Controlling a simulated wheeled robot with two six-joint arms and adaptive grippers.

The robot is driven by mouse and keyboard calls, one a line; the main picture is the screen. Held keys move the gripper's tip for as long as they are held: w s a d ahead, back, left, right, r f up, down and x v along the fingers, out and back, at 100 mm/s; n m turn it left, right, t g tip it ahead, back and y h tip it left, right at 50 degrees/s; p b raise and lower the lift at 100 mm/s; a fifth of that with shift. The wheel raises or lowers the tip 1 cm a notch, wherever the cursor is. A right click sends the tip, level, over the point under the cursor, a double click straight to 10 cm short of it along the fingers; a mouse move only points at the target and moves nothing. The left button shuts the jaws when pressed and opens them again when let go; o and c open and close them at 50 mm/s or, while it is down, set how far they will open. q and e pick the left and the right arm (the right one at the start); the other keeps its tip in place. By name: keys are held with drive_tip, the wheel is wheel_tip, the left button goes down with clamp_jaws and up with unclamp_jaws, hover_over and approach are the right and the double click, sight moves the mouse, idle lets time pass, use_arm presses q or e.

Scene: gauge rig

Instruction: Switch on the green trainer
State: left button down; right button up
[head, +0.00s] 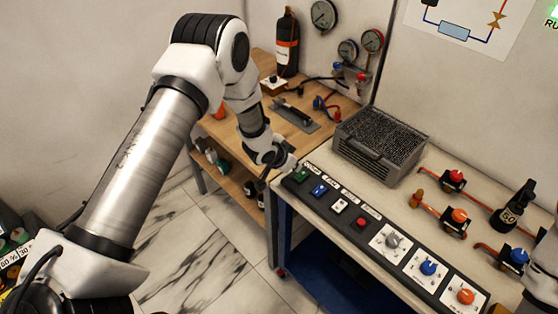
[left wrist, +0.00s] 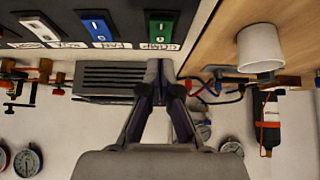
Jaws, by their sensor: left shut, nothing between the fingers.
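A green rocker switch (head: 301,175) sits at the far left end of the black control panel (head: 330,198) on the bench's front edge. It also shows near the top of the left wrist view (left wrist: 160,27), beside a label that seems to read COMP. I cannot tell which way it is tipped. My left gripper (head: 289,165) is shut and empty, just above and beside the green switch. In the left wrist view its fingertips (left wrist: 160,78) are together, pointing at the panel below the green switch; I cannot tell whether they touch it. My right gripper is not in view.
Right of the green switch sit a blue switch (head: 320,190), a white switch (head: 340,206), a red button (head: 361,223) and knobs. A grey vented box (head: 380,145) stands behind the panel. A white cup (left wrist: 262,48) stands on the wooden bench (head: 322,138).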

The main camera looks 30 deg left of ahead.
use_arm(q)
drive_tip(key=shift+b+v, duration=1)
drive_tip(key=shift+v, duration=0.1)
drive_tip(key=s+a+r+b, duration=0.2)
drive_tip(key=s+r, duration=0.3)
drive_tip(key=s, duration=0.1)
drive_tip(key=shift+s+a, duration=0.2)
drive_tip(key=shift+s, duration=0.05)
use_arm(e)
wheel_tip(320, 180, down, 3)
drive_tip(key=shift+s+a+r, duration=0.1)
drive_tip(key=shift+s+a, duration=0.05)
use_arm(q)
drive_tip(key=shift+w+r, duration=0.1)
